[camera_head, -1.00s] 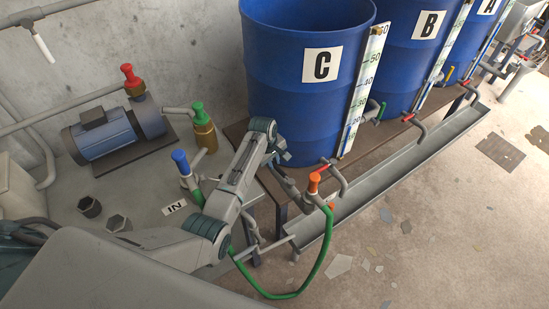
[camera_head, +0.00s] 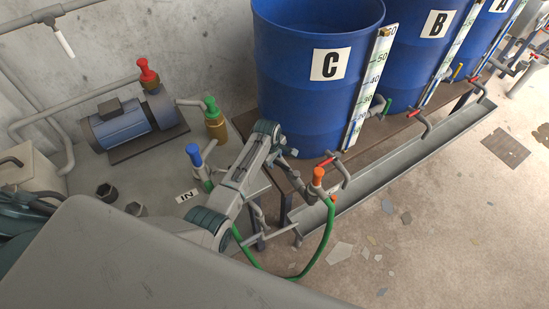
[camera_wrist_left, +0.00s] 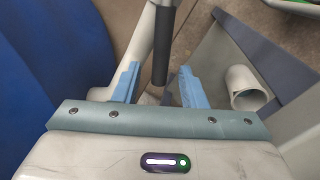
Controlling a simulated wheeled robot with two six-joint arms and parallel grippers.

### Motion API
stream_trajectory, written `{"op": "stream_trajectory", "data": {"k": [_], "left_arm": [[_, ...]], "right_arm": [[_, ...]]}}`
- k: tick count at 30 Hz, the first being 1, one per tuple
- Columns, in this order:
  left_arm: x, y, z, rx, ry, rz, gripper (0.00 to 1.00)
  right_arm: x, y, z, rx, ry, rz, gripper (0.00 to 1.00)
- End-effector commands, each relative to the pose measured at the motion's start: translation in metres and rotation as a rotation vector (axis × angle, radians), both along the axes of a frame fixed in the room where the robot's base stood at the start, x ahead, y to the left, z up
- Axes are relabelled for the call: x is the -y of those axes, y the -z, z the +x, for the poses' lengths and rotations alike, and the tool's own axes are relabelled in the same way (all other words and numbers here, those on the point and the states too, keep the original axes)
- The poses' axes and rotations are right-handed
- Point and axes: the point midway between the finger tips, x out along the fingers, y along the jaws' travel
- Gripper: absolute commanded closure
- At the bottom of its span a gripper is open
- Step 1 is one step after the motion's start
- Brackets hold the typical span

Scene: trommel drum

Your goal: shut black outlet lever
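The black lever (camera_wrist_left: 162,45) hangs in the left wrist view, pointing down between two blue fingertips. It sits beside a pale pipe (camera_wrist_left: 138,50). My left gripper (camera_wrist_left: 158,87) is open, with a finger on each side of the lever's lower end. I cannot tell whether either finger touches it. In the head view my left gripper (camera_head: 287,151) is small, partly hidden, and close to the foot of blue drum C (camera_head: 300,100). I cannot make out the black lever there. My right gripper is not in view.
An orange-topped valve (camera_head: 318,178) with a green hose (camera_head: 322,245) stands close to my left arm. A blue-handled valve (camera_head: 194,155) and a pump (camera_head: 122,126) are to the left. A grey trough (camera_head: 400,167) runs along the drums. Open floor lies at right.

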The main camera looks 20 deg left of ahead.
Motion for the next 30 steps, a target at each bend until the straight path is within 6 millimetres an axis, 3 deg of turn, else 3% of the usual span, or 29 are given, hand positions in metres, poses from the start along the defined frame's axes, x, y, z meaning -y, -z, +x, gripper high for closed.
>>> {"op": "stream_trajectory", "data": {"k": [11,24,30], "left_arm": [[-0.001,-0.01,-0.001,0.002,0.0,0.0,0.62],[-0.005,-0.084,-0.016,0.003,0.001,0.0,0.62],[-0.006,-0.103,-0.02,0.001,0.0,0.0,0.62]], "right_arm": [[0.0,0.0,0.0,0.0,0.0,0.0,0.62],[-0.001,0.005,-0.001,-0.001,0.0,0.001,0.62],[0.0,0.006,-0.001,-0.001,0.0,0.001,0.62]]}}
